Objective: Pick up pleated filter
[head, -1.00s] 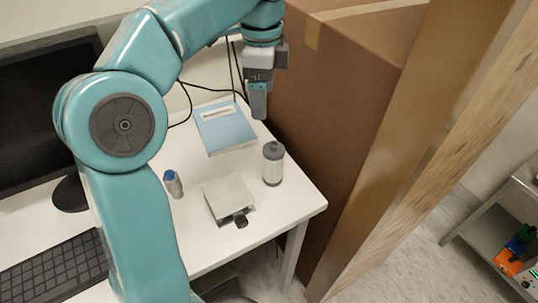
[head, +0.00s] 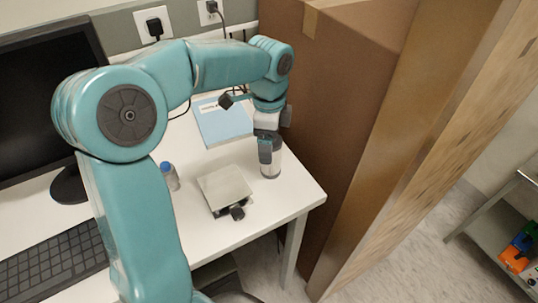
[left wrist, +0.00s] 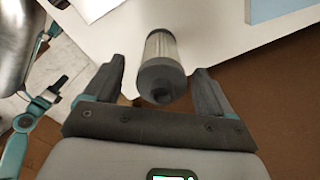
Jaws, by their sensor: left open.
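The pleated filter (head: 271,168) is a pale ribbed cylinder with dark grey end caps. It stands upright near the right edge of the white table (head: 268,205). My left gripper (head: 267,158) is just above and in front of it in the head view, hiding its top. In the left wrist view the filter (left wrist: 162,65) lies between the two open fingers of my left gripper (left wrist: 160,82), its dark cap facing the camera. A gap shows between the filter and each finger.
A square metal-topped device (head: 225,188) and a small blue-capped bottle (head: 169,176) are left of the filter. A blue book or box (head: 224,122) lies behind. A large cardboard box (head: 335,105) stands close on the right.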

